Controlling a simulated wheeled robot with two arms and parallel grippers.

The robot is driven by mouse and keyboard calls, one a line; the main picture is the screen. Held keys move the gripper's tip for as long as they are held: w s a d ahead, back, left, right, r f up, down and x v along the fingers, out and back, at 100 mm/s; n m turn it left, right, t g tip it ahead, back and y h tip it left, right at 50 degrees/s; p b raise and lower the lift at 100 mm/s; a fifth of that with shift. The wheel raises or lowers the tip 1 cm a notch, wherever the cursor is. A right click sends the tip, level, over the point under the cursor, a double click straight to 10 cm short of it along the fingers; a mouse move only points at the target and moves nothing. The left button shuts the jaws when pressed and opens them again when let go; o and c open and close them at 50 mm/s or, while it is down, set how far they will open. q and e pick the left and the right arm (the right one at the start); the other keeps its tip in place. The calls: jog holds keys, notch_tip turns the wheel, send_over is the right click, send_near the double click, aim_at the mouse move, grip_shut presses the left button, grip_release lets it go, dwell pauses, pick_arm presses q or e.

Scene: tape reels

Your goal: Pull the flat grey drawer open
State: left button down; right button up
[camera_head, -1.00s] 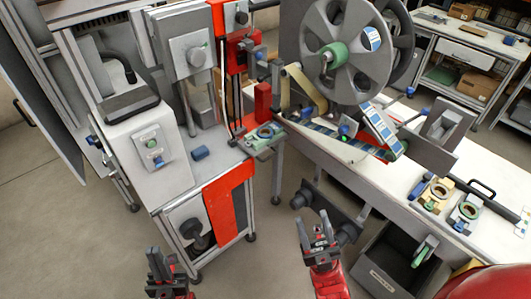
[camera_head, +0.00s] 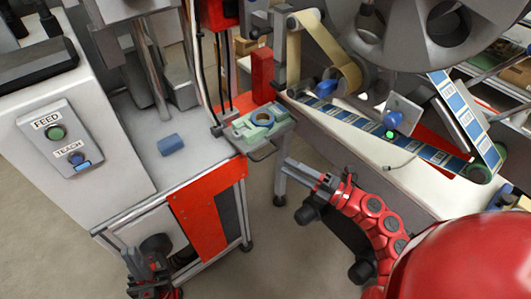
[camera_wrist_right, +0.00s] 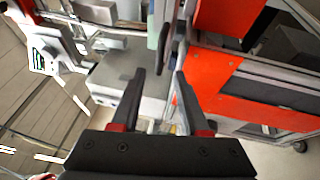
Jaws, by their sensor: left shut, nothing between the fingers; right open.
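The flat grey drawer (camera_head: 282,128) sits at the right edge of the machine's worktop in the head view. A green holder (camera_head: 247,131) with a blue-rimmed tape ring (camera_head: 262,118) lies on it. A dark bar handle (camera_head: 263,156) hangs at its front. My right gripper (camera_head: 290,168) is open, just right of the handle and apart from it. In the right wrist view, a dark bar (camera_wrist_right: 166,48), seemingly the handle, shows just beyond and between the open fingers (camera_wrist_right: 160,74). My left gripper (camera_head: 148,268) is shut and empty, low at the left.
An orange panel (camera_head: 208,215) is on the machine's front below the worktop. A blue block (camera_head: 171,144) lies on the worktop. The conveyor bench (camera_head: 345,133) with a large reel (camera_head: 430,30) stands at the right.

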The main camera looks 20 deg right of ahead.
aim_at(267, 153)
jog(key=x, duration=0.8)
jog(key=shift+w, duration=0.1)
grip_shut()
dwell(1.1)
